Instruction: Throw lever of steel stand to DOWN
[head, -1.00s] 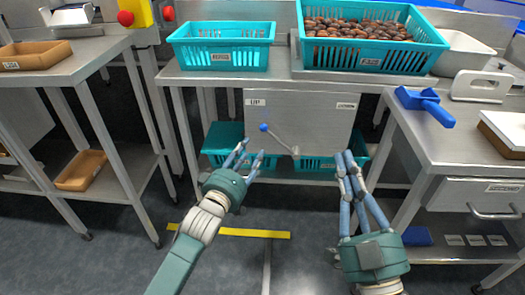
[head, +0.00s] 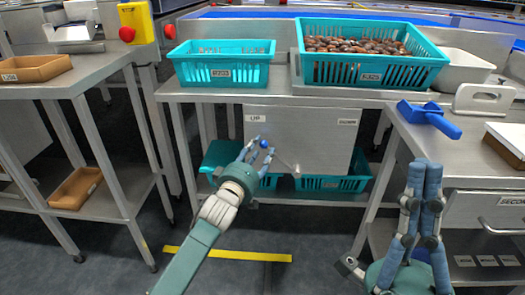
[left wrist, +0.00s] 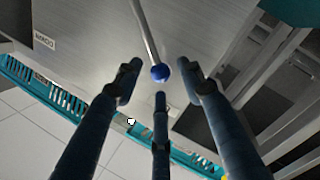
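The steel stand (head: 300,165) has a front panel with an "UP" label at its upper left and a blurred label (head: 347,121) at its upper right. Its lever (head: 283,162) is a thin rod with a blue ball knob (head: 264,144), tilted up and left from its pivot, toward the "UP" side. My left gripper (head: 260,149) is open, with its fingers spread around the knob. In the left wrist view the knob (left wrist: 160,73) sits between the fingertips, with no clear contact. My right gripper (head: 426,166) is raised at the right, fingertips together, apart from the lever.
A teal crate (head: 220,73) and a larger teal crate of dates (head: 372,72) stand on top. More teal crates (head: 333,184) sit on the shelf below. A blue scoop (head: 430,118) lies on the right table. A yellow floor line (head: 228,254) runs in front.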

